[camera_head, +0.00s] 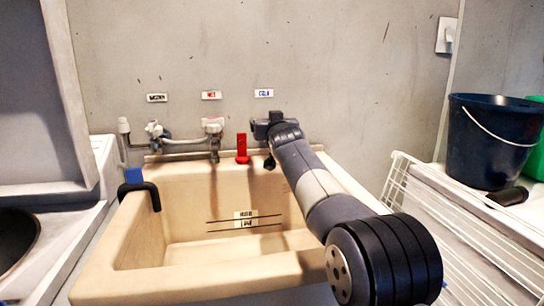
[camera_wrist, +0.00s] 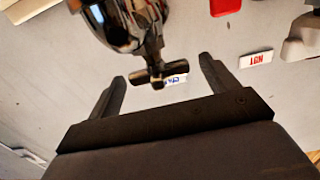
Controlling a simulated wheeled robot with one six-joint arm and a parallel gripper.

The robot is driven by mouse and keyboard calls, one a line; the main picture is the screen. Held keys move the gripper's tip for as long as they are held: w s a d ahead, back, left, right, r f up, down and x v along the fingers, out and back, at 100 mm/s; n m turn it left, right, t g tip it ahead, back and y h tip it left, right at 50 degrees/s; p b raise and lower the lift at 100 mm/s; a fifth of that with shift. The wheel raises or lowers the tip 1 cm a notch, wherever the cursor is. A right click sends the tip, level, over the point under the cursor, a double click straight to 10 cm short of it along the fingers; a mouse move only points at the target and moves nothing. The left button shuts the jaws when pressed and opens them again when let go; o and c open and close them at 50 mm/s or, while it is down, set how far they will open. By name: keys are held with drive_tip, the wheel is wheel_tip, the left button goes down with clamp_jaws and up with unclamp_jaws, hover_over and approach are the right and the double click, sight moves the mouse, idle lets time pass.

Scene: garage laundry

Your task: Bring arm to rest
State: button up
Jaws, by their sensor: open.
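My arm reaches forward from the lower right over the sink in the head view. My gripper (camera_head: 266,128) is at the wall behind the sink's back edge, just below the blue-lettered label (camera_head: 264,93). In the wrist view my gripper (camera_wrist: 162,70) is open, with its two dark fingers apart. A shiny dark tap (camera_wrist: 128,22) with a cross-shaped handle (camera_wrist: 157,74) shows between and beyond the fingers. I cannot tell whether either finger touches the handle. In the head view this tap is mostly hidden by my gripper.
The beige sink (camera_head: 132,221) lies beneath my arm. A red object (camera_head: 242,149) stands on its back ledge, left of my gripper. Another tap (camera_head: 213,128) is farther left. A white wire rack (camera_head: 402,178) and dark bucket (camera_head: 489,148) stand right.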

drive_tip(key=shift+w+d+r+p, duration=0.15)
drive_tip(key=shift+r+p, duration=0.1)
drive_tip(key=shift+p, duration=0.7)
drive_tip(key=p, duration=0.5)
drive_tip(key=shift+w+y, duration=0.2)
drive_tip(key=shift+y, duration=0.1)
drive_tip(key=y+p, duration=0.1)
drive_tip(key=p, duration=0.3)
drive_tip(key=n+p, duration=0.1)
drive_tip(key=p, duration=0.4)
drive_tip(key=shift+s+n+g+y, duration=0.25)
drive_tip(key=shift+n+g+y, duration=0.05)
drive_tip(key=shift+y, duration=0.1)
drive_tip(key=n+g+y+p, duration=0.1)
drive_tip(key=n+y+p, duration=0.1)
drive_tip(key=p, duration=0.4)
drive_tip(key=shift+d+y+p, duration=0.1)
drive_tip(key=shift+y+p, duration=0.3)
drive_tip(key=shift+y, duration=0.1)
drive_tip(key=shift+f+n+g+y+p, duration=0.1)
drive_tip(key=shift+n+g+y+p, duration=0.45)
drive_tip(key=shift+p, duration=0.45)
drive_tip(key=shift+d+f+n+g+y, duration=0.1)
drive_tip(key=shift+f+n+g+y, duration=0.15)
drive_tip(key=shift+y, duration=0.2)
